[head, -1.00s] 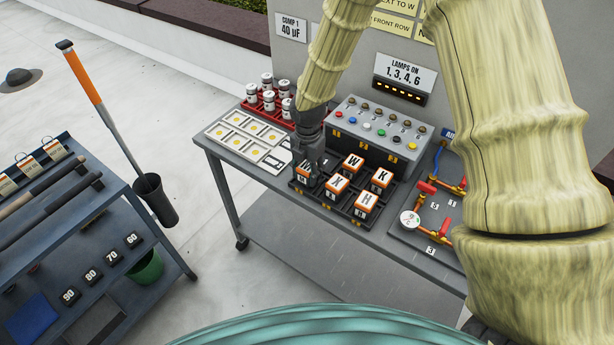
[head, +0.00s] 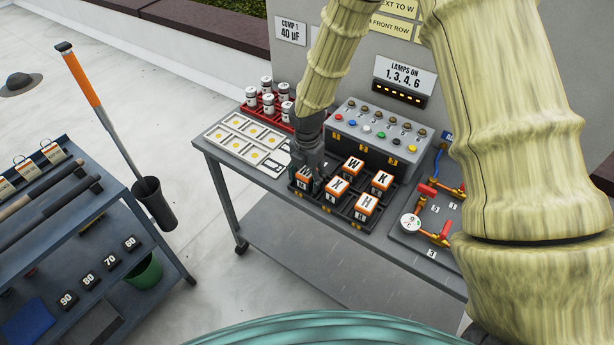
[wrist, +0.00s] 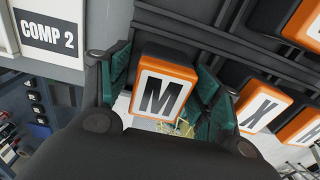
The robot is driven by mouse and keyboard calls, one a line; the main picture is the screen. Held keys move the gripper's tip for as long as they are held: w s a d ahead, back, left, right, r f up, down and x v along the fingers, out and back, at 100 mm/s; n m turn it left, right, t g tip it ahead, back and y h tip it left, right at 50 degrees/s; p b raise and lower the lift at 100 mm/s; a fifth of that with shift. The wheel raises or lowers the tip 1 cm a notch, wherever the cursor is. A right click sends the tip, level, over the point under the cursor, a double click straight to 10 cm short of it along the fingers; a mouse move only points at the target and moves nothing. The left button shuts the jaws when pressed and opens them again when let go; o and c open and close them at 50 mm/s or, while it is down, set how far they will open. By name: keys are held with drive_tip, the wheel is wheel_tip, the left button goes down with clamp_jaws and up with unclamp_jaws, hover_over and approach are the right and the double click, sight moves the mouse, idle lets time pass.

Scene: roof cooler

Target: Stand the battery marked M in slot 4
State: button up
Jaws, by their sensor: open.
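The battery marked M (wrist: 160,93), with an orange and white top, stands between my gripper's fingers in the wrist view. My gripper (head: 306,172) is open, one finger on each side of it; whether the fingers touch it I cannot tell. In the head view the gripper hides most of the M battery, at the left front of the black slotted tray (head: 338,209). Batteries W (head: 352,164), K (head: 381,180), X (head: 338,187) and H (head: 366,205) stand in the tray. I cannot clearly read the slot numbers, so slot 4 is not identified.
A grey lamp box (head: 372,140) stands right behind the tray. A white card panel (head: 245,140) and a red rack of cylinders (head: 268,101) are to the left. A gauge and valve board (head: 420,225) is to the right. A COMP 2 sign (wrist: 48,33) shows in the wrist view.

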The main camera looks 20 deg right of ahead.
sight(307, 171)
drive_tip(key=shift+r+b, duration=1.65)
drive_tip(key=shift+r, duration=4.45)
